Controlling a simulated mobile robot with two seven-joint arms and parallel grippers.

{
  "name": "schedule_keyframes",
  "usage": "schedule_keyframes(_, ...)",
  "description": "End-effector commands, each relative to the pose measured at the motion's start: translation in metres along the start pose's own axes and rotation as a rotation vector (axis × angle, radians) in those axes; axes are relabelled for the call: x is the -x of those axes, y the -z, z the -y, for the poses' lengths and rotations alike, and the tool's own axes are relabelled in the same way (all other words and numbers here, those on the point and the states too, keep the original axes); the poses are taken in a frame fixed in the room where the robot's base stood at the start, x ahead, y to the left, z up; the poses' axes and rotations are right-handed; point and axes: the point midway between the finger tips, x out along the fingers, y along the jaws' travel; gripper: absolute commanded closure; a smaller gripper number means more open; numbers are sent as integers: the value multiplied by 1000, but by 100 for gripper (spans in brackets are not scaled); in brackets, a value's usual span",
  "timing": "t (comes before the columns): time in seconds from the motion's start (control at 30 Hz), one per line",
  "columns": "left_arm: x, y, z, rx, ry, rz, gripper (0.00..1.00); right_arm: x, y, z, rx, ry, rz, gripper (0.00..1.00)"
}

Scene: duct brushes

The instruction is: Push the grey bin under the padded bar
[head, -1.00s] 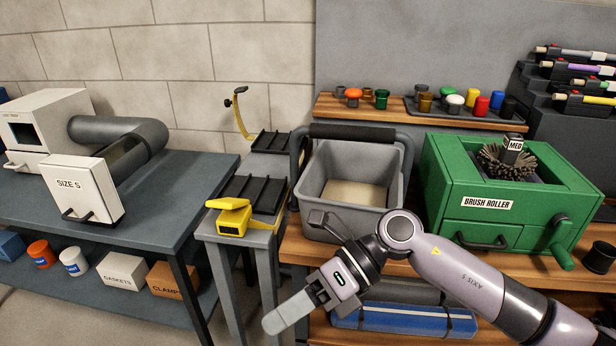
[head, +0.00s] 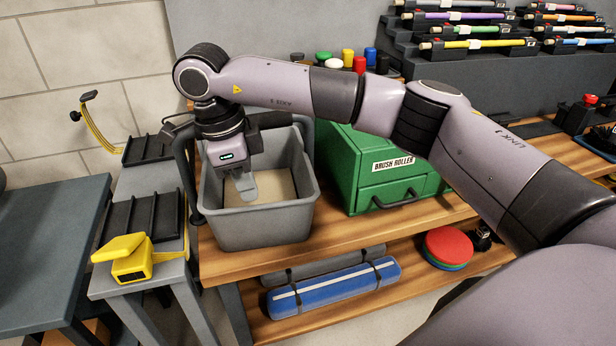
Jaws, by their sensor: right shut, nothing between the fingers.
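The grey bin (head: 262,228) is an open tub with a beige bottom, standing upright on the wooden bench near its left end. The padded bar is mostly hidden behind my right arm. The left post of its dark frame (head: 188,182) shows beside the bin's left side. My right gripper (head: 246,188) points down inside the bin's outline, over the beige bottom, with its fingers together and nothing between them. I cannot tell whether it touches a bin wall. My left gripper is out of view.
The green brush roller box (head: 385,175) stands right of the bin. A yellow clamp-like tool (head: 128,258) and black ribbed trays (head: 142,215) sit on the grey stand at left. A blue roll (head: 335,288) and red disc (head: 448,245) lie on the shelf below. Bench in front of the bin is narrow.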

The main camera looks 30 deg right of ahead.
Motion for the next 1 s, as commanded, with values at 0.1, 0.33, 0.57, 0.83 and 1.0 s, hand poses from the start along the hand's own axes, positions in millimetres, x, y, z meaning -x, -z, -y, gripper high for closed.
schedule_keyframes(0.1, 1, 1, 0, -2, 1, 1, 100, -2, 13, 0, -2, -2, 0, 100)
schedule_keyframes(0.33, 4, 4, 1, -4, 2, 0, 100, -8, 48, 0, -3, -2, 0, 100)
schedule_keyframes(0.57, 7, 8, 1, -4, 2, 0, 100, -14, 84, 0, -3, -3, 0, 100)
schedule_keyframes(0.83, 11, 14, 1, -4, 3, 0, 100, -22, 115, -1, 0, -4, 0, 100)
schedule_keyframes(1.0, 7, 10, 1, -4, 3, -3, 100, -36, 111, -1, 1, -3, 2, 100)
